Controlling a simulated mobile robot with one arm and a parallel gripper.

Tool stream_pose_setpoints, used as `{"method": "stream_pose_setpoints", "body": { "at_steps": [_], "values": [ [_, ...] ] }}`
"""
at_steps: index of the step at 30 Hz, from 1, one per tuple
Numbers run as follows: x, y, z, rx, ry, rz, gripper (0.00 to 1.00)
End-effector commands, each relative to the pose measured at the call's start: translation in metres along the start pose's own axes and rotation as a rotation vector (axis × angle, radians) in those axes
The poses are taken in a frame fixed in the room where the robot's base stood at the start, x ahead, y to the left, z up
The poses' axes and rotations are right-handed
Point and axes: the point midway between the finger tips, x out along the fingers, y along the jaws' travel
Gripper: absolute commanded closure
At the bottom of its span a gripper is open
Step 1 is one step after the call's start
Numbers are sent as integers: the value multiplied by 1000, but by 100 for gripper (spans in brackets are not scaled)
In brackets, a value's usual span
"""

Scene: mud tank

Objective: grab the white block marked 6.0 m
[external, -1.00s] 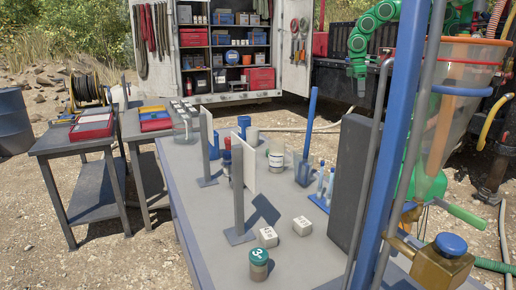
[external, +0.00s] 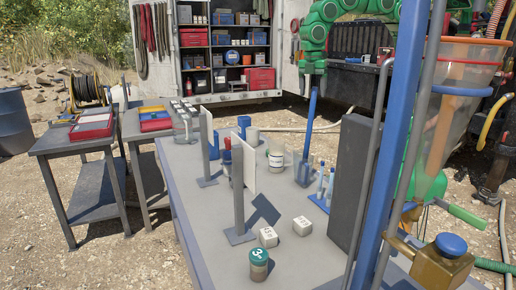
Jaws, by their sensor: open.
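Two small white blocks lie near the front of the grey table (external: 200,235). The left white block (external: 268,237) and the right white block (external: 302,226) both have dark marks on top, too small to read for certain. My green arm reaches in from the upper right, and my gripper (external: 313,82) points down high above the far part of the table. It is open, with nothing seen in it, and well away from both blocks. In the picture it overlaps the top of an upright blue rod (external: 311,110); I cannot tell whether they touch.
A green-topped can marked 3 (external: 259,264) stands in front of the blocks. A grey post (external: 238,190) with a white panel (external: 250,172) stands behind them. A tall dark slab (external: 348,175) and a blue pole (external: 395,150) rise on the right.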

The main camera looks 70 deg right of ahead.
Motion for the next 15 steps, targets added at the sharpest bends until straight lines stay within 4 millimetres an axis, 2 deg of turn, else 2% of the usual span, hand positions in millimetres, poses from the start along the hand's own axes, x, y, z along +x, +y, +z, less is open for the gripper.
{"method": "stream_pose_setpoints", "body": {
  "at_steps": [1, 8, 15],
  "values": [
    [1, 0, -18, -54, 0, 3, 28],
    [6, -5, -96, -313, 6, 19, 28],
    [17, -25, -182, -590, 14, 38, 28]
  ]
}}
